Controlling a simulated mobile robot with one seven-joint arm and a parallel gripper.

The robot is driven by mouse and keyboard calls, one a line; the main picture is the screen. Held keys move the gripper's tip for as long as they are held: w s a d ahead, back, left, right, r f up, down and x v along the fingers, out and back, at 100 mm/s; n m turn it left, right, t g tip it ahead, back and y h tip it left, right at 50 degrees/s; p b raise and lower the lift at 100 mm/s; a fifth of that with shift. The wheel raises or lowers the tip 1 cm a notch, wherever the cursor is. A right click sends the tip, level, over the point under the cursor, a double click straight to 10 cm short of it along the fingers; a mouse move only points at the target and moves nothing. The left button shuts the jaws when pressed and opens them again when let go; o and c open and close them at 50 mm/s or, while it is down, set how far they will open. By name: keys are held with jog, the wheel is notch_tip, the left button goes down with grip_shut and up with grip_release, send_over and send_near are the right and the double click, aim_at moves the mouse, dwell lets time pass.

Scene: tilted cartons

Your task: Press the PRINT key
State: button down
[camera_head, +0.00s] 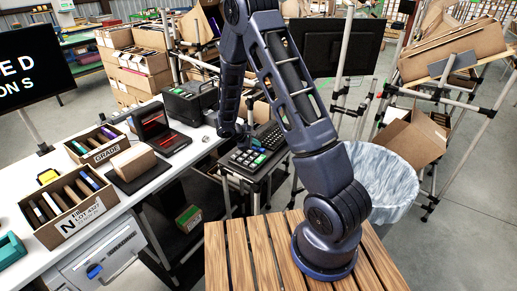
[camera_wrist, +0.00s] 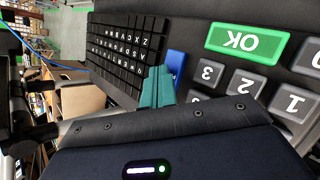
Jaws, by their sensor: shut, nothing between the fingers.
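In the wrist view, my gripper (camera_wrist: 157,88) has its teal fingertips together, with nothing between them. They lie in the picture between a black keyboard (camera_wrist: 115,48) and a dark keypad panel (camera_wrist: 205,30). A blue key (camera_wrist: 176,64) shows just right of the fingertips, partly hidden by them. Further right is a large green OK key (camera_wrist: 247,42), with grey number keys (camera_wrist: 207,73) below it, all upside down. I cannot read PRINT on any key. In the head view the keypad (camera_head: 246,160) sits on a stand, with my wrist over it. Whether the fingertips touch anything I cannot tell.
In the head view the keyboard (camera_head: 268,136) lies behind the keypad. A bagged bin (camera_head: 383,180) stands right, a dark monitor (camera_head: 338,46) behind.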

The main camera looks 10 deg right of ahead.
aim_at(256, 148)
jog(key=shift+r, duration=3.35)
